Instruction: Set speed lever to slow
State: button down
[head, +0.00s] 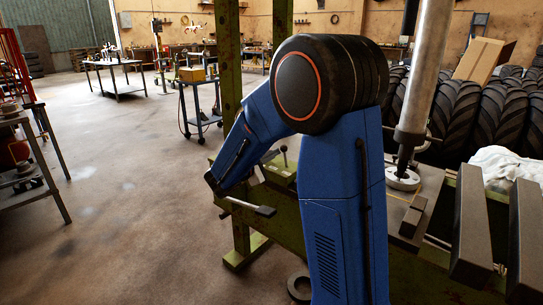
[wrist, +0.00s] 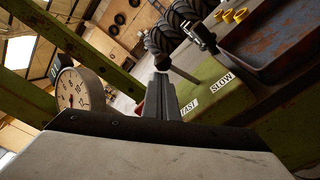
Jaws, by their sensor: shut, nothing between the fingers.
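In the wrist view a lever with a dark round knob (wrist: 156,42) shows just past my fingertips, its thin rod slanting down right toward the green housing (wrist: 215,105). White labels on the housing read FAST (wrist: 189,108) and SLOW (wrist: 221,83), with FAST nearer to my gripper and SLOW farther up right. My gripper (wrist: 163,78) is shut and empty, its tips close below the knob. I cannot tell whether they touch it. The fingers hide part of the view behind them. In the head view my blue arm hides much of the machine.
A round gauge (wrist: 80,90) stands left of my fingers in the wrist view. A rusty tray (wrist: 275,45) and yellow rings (wrist: 240,15) lie at upper right. In the head view, tyres (head: 455,110) stand behind the green press frame (head: 229,70); open floor (head: 130,190) lies left.

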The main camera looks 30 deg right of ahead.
aim_at(284, 151)
jog(key=m, duration=0.1)
jog(key=s+m, duration=0.1)
jog(key=shift+s+d+r+m, duration=0.25)
jog(key=shift+r+m, duration=0.1)
jog(key=shift+m, duration=0.05)
jog(key=m, duration=0.1)
jog(key=s+m, duration=0.1)
jog(key=shift+s+d+r+m+t+h, duration=0.1)
jog(key=shift+s+d+m+t+h, duration=0.2)
jog(key=shift+m, duration=0.1)
jog(key=shift+s, duration=0.1)
jog(key=shift+s+d, duration=0.15)
jog(key=shift+s, duration=0.15)
jog(key=w+a, duration=0.2)
jog(key=w, duration=0.1)
jog(key=shift+w+a, duration=0.2)
jog(key=shift+a, duration=0.2)
jog(key=v, duration=1)
jog(key=shift+s+d, duration=0.15)
